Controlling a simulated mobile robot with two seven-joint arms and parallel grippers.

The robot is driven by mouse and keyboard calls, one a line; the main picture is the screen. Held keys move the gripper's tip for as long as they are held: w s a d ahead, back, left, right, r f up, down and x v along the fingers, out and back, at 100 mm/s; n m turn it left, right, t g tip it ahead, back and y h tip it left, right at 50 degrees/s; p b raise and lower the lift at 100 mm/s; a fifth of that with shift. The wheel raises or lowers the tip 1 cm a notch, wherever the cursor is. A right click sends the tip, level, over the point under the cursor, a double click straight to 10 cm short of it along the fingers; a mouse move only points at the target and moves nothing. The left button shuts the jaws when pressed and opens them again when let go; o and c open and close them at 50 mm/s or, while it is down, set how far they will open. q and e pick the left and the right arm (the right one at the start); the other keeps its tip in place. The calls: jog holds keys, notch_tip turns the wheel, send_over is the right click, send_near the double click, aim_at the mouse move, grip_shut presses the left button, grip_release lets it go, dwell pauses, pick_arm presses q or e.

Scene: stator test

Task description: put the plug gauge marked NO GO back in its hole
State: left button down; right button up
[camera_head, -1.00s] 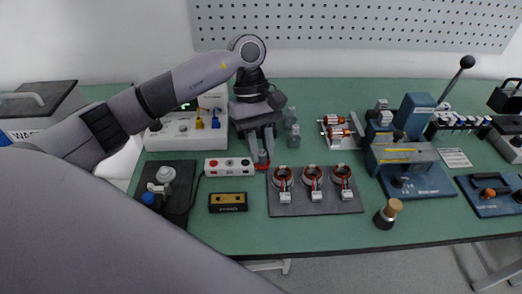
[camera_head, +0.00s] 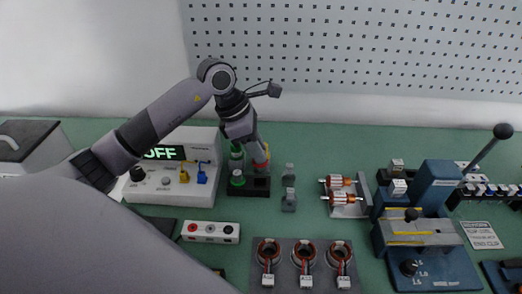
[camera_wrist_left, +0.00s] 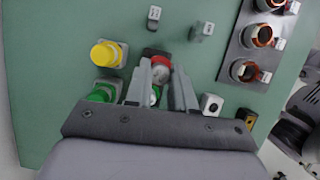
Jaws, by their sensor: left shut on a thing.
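My left gripper (camera_head: 259,160) is shut on the red plug gauge (camera_head: 262,166), whose red end also shows between the fingers in the left wrist view (camera_wrist_left: 161,66). The gauge is over the right part of a small black block (camera_head: 262,190). I cannot tell whether its lower end is in the hole or above it. A green gauge (camera_head: 237,180) stands at the block's left part. The NO GO lettering cannot be read. The fingers hide part of the red gauge. My right gripper is not in view.
Two grey clips (camera_head: 288,190) stand just right of the block. A power unit (camera_head: 178,170) reading OFF is to the left. A plate of stators (camera_head: 285,275) lies in front, and copper-wound rotors (camera_head: 343,190) sit to the right.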

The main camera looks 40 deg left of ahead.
aim_at(253, 160)
pick_arm(q)
jog(key=shift+w, duration=0.1)
jog(key=shift+f+b, duration=0.6)
jog(key=shift+f, duration=0.2)
notch_tip(253, 160, down, 2)
jog(key=shift+f+b, duration=0.2)
jog(key=shift+b, duration=0.6)
jog(key=shift+r, duration=0.15)
jog(key=shift+f+b, duration=0.9)
jog(key=shift+f+b, duration=0.3)
jog(key=shift+f, duration=0.15)
